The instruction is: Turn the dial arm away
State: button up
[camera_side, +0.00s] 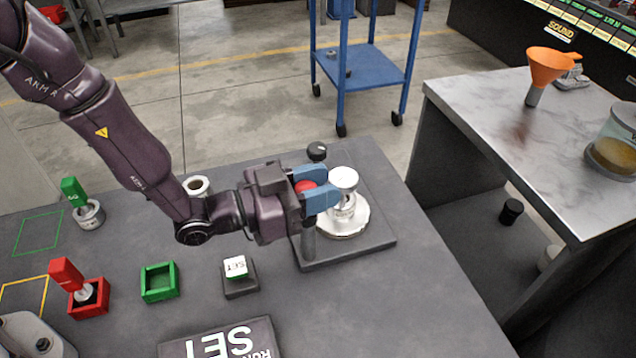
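The dial device stands on a dark square plate (374,246) near the table's far right edge. The dial arm itself is not clearly distinguishable, and the gripper hides part of the device.
A black knob (317,151) stands behind the gripper. A second table (480,115) stands right, across a floor gap.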

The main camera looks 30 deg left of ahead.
grip_shut()
jog(key=n+t+y, duration=0.1)
jog(key=n+y, duration=0.1)
jog(key=y, duration=0.1)
jog(key=n+t+y, duration=0.2)
jog(key=y, duration=0.1)
jog(key=n+t+y, duration=0.1)
jog(key=n+y, duration=0.1)
jog(key=shift+w+a+y, duration=0.15)
jog(key=shift+a+y, duration=0.2)
jog(key=shift+y, duration=0.05)
jog(key=n+y, duration=0.4)
jog(key=y, duration=0.1)
jog(key=a+n+y, duration=0.1)
jog(key=y, duration=0.2)
jog(key=shift+n, duration=0.4)
jog(key=shift+y, duration=0.5)
jog(key=shift+r, duration=0.1)
jog(key=o, duration=0.8)
grip_release()
jog(key=shift+c, duration=0.2)
